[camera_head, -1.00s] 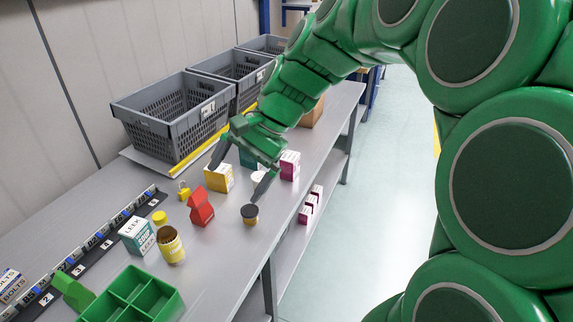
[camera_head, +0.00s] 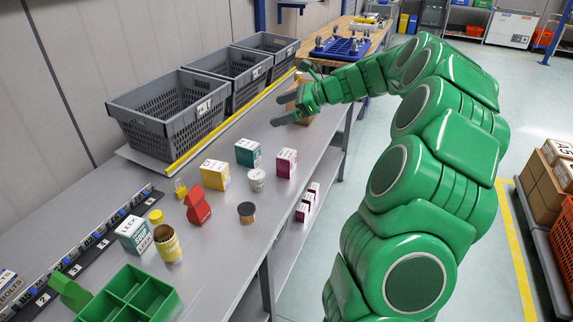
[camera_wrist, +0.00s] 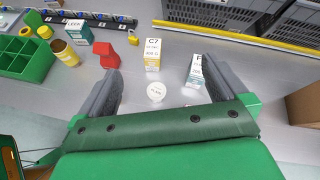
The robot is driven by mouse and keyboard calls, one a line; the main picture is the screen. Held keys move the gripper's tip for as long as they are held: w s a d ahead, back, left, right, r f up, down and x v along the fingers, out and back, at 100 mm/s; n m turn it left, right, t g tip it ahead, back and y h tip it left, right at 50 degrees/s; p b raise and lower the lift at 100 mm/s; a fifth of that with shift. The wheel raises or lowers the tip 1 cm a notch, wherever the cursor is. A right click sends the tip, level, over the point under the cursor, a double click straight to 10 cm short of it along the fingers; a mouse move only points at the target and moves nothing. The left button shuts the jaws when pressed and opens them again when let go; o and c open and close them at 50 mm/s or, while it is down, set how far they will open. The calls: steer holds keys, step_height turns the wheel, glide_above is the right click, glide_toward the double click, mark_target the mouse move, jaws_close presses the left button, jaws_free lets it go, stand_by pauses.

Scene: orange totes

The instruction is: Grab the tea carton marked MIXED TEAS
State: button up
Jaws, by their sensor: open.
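Three small cartons stand on the grey bench: a yellow-and-white one (camera_head: 215,175), a teal-and-white one (camera_head: 248,153) and a magenta-and-white one (camera_head: 286,163). Their lettering is too small for me to read MIXED TEAS on any. My gripper (camera_head: 284,107) is open and empty, above the bench beyond the cartons in the head view. In the wrist view its fingers (camera_wrist: 161,72) are wide apart, with a white tub (camera_wrist: 156,92) showing between them.
A dark-lidded jar (camera_head: 247,212), a red object (camera_head: 197,205), a LEEK carton (camera_head: 135,235) and a green divided tray (camera_head: 128,300) stand nearer. Grey crates (camera_head: 170,110) line the back behind a yellow strip. A brown box (camera_head: 306,108) stands beside my gripper.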

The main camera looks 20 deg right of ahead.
steer(key=w+d+f+m+t, duration=0.25)
steer(key=w+d+m, duration=0.2)
steer(key=d, duration=0.55)
glide_toward(294, 161)
steer(key=shift+h, duration=0.4)
steer(key=x, duration=0.5)
steer(key=shift+s+a+r, duration=0.1)
steer(key=shift+a+r, duration=0.15)
steer(key=shift+a+f, duration=0.1)
steer(key=shift+f, duration=0.1)
steer(key=shift+x, duration=1.2)
steer(key=shift+r+x, duration=0.15)
steer(key=shift+x, duration=1.15)
steer(key=shift+r+x, duration=0.1)
steer(key=shift+x, duration=1.15)
steer(key=shift+a, duration=0.15)
steer(key=c, duration=1.1)
